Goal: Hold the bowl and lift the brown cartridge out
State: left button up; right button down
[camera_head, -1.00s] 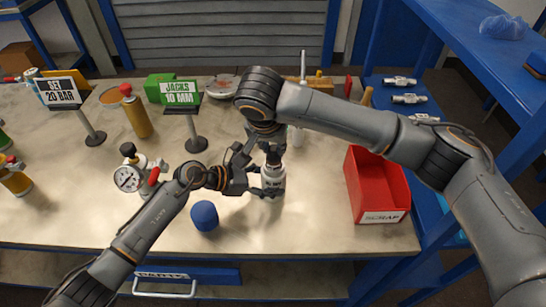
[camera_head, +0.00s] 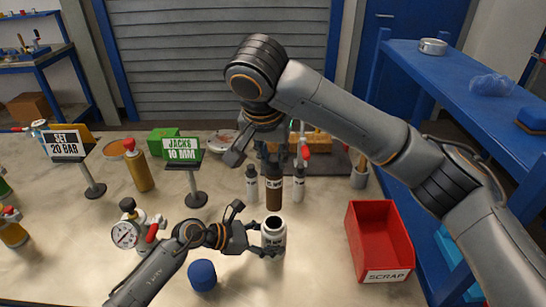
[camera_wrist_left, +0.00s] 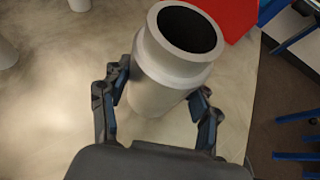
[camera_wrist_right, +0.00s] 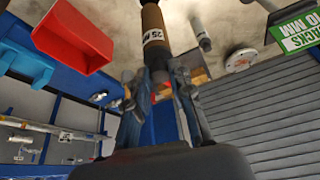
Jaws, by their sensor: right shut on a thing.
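The brown cartridge (camera_head: 274,194) has a white label band and hangs upright just above the bowl. My right gripper (camera_head: 275,160) is shut on its upper end; the right wrist view shows the cartridge (camera_wrist_right: 153,22) projecting beyond the fingers (camera_wrist_right: 165,72). The grey-white bowl (camera_head: 273,238) stands upright on the table. Its dark round mouth is open and clear in the left wrist view (camera_wrist_left: 170,75). My left gripper (camera_head: 258,234) has a finger on each side of the bowl; in its wrist view the fingers (camera_wrist_left: 162,100) appear to touch the wall.
A blue cap (camera_head: 203,276) lies in front left of the bowl, near a pressure gauge (camera_head: 126,234). White bottles (camera_head: 251,186) stand close behind the cartridge. A red SCRAP bin (camera_head: 380,240) is right, with bare table between.

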pick_arm(q)
jog(key=o, duration=0.4)
jog(key=shift+o, duration=0.2)
